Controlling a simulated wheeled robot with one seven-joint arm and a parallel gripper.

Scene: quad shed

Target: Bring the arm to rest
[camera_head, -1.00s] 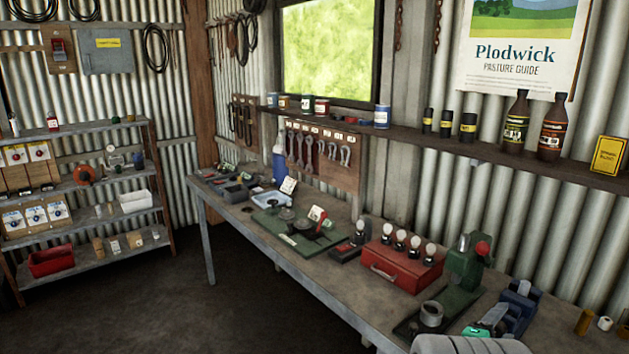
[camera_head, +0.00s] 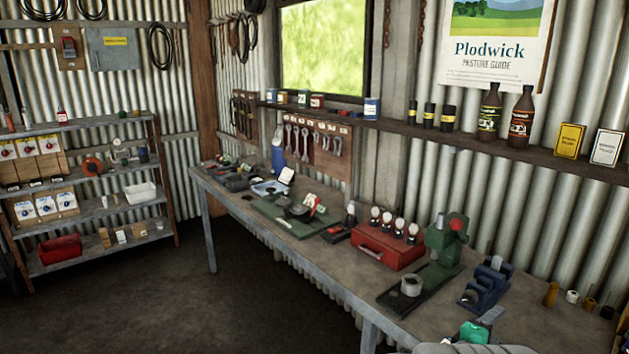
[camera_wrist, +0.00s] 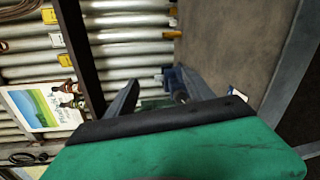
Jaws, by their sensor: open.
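My gripper shows in the wrist view (camera_wrist: 156,76) with its two grey fingers apart and nothing seen between them. Its green body with a black band fills the bottom of that view. In the head view only part of my green gripper and a grey finger (camera_head: 491,316) show at the bottom edge, over or near the front right of the workbench (camera_head: 330,268). A blue bench tool (camera_head: 487,282) stands close behind it in the picture; the gap is hard to judge. A pale part of my arm shows below.
The bench holds a red toolbox (camera_head: 388,247), a green press-like tool (camera_head: 447,240) and several small parts at the right. A wall shelf (camera_head: 400,128) with bottles and tins runs above. A shelf rack (camera_head: 95,215) stands left. The floor (camera_head: 220,300) before the bench is clear.

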